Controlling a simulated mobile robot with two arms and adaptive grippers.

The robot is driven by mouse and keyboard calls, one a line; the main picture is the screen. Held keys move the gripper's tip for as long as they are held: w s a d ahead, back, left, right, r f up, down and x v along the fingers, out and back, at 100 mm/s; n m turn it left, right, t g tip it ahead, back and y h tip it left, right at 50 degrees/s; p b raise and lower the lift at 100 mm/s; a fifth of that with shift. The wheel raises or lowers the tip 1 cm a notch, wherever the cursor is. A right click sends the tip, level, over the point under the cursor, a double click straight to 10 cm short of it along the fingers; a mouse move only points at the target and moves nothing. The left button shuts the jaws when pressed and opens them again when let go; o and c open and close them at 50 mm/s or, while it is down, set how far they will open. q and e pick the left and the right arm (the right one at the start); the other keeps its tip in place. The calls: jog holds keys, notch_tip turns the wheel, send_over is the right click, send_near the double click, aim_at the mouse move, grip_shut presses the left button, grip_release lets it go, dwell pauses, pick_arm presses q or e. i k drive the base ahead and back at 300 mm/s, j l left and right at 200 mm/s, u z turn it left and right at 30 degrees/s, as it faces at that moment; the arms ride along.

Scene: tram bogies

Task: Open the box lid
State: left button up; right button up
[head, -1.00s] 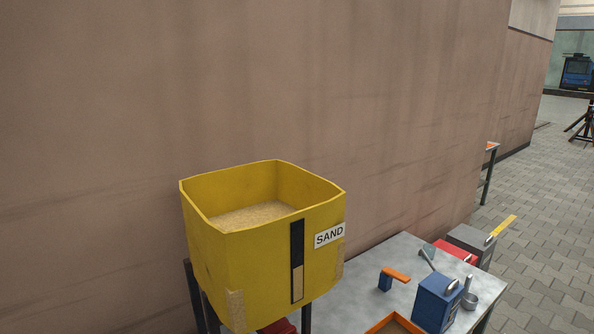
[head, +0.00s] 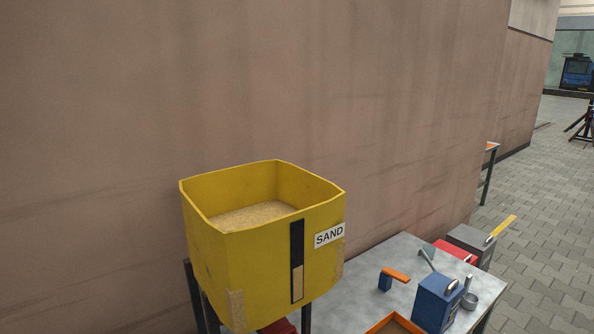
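Several boxes stand on or by the grey table, and I cannot tell which one the task means. A blue box (head: 436,303) stands near the table's front right, with a light grey handle-like part on top. A grey box (head: 470,243) with a yellow bar (head: 503,229) on top stands at the table's far right. A red box (head: 455,251) sits beside it, partly hidden. Whether any lid is open is too small to tell. Neither of my grippers is in view.
A yellow bin (head: 265,262) labelled SAND, open on top with sand inside, stands on dark legs at the left of the grey table (head: 405,262). An orange-rimmed tray (head: 372,326) and an orange-handled tool (head: 396,275) lie on the table.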

aim_at(441, 287)
jog(key=z, duration=0.65)
